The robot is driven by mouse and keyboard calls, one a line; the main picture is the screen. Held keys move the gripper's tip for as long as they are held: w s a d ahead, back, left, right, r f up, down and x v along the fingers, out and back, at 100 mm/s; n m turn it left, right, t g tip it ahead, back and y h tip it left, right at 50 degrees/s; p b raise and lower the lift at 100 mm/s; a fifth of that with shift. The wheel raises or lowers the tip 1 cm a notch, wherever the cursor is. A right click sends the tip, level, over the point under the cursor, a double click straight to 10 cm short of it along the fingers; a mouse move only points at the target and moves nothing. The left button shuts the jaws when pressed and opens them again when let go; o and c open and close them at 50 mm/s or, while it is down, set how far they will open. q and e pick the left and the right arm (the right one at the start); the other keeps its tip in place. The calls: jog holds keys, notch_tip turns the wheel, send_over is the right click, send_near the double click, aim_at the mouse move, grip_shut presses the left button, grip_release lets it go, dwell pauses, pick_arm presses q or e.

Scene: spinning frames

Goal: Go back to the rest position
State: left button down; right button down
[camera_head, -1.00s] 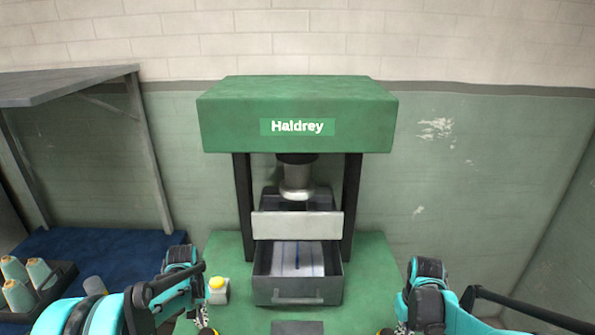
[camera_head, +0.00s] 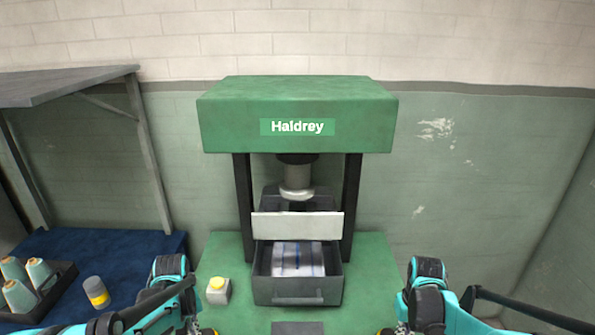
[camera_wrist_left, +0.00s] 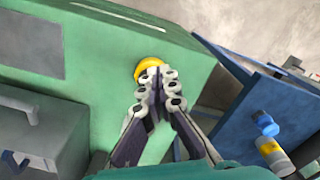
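My left arm's wrist (camera_head: 170,285) is at the bottom left of the head view, and its gripper is mostly below the frame. In the left wrist view my left gripper (camera_wrist_left: 160,85) has its fingers together at the tips, with nothing seen between them. A yellow round part (camera_wrist_left: 150,65) on the green base shows just behind the fingertips; I cannot tell whether they touch. My right arm's wrist (camera_head: 428,285) is at the bottom right of the head view; its fingers are out of frame.
A green press (camera_head: 297,115) marked Haldrey stands centrally, its drawer (camera_head: 297,292) open with white and blue sheets inside. A box with a yellow button (camera_head: 217,290) sits at left. A blue table (camera_head: 100,250) holds cones (camera_head: 38,272) in a tray and a yellow-banded bottle (camera_head: 96,292).

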pick_arm(q)
jog(key=shift+s+r, duration=0.2)
jog(key=shift+s, duration=0.35)
jog(key=shift+r, duration=0.1)
pick_arm(e)
jog(key=shift+r, duration=0.1)
